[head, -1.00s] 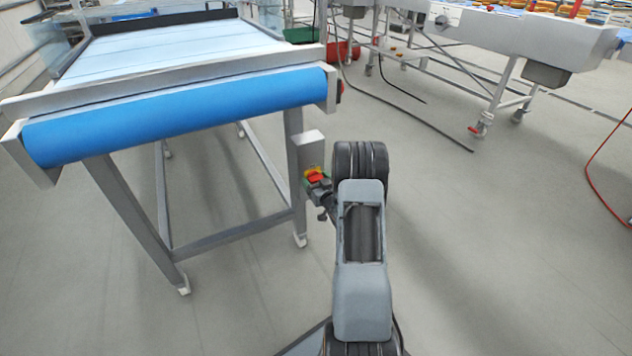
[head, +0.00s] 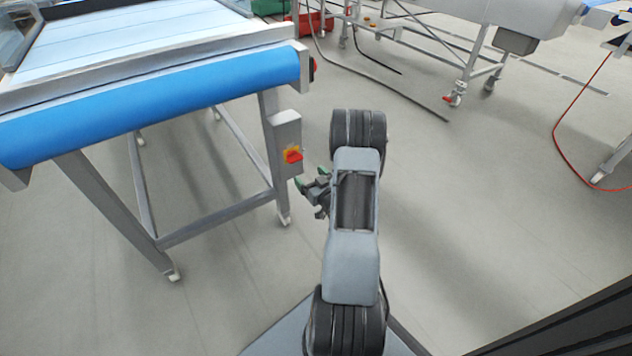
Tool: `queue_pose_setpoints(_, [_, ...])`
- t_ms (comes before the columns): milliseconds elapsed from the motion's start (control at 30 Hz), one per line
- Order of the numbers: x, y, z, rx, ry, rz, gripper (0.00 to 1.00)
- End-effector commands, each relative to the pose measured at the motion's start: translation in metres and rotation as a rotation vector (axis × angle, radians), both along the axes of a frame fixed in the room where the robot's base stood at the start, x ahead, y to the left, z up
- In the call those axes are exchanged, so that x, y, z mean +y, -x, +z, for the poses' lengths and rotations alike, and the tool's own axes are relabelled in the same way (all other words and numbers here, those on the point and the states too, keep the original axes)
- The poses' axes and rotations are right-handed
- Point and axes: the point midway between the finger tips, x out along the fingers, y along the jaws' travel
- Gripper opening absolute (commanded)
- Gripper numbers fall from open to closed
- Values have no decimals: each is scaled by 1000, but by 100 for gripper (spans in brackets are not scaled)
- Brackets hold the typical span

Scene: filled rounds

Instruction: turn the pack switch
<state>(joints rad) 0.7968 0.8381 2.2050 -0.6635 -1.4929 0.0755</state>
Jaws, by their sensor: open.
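The pack switch (head: 293,156) is a red handle on a yellow plate, on the front of a grey box (head: 286,128). The box is fixed to the leg of the blue-belted conveyor (head: 150,120). The red handle looks close to horizontal, slightly tilted. My gripper (head: 301,184), dark with green fingertips, is just below and right of the switch in the head view. It looks open and empty, with a small gap between it and the switch. Part of the gripper's wrist is hidden behind my arm.
A round red button (head: 312,68) sits at the conveyor's right end. Another conveyor on wheeled legs (head: 470,75) stands at the back right, with a dark cable (head: 400,95) on the floor. A red hose (head: 562,140) lies at the right. The floor right of my arm is clear.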

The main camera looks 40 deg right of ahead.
Motion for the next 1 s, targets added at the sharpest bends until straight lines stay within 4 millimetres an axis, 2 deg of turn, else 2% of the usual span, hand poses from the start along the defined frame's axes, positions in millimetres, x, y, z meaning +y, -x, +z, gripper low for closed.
queue_pose_setpoints(100, [2, 18, 1, 2, -2, -2, 85])
queue_pose_setpoints(300, [5, 33, 0, 1, -2, 0, 85])
queue_pose_setpoints(1000, [5, 35, 2, 4, 1, 1, 85])
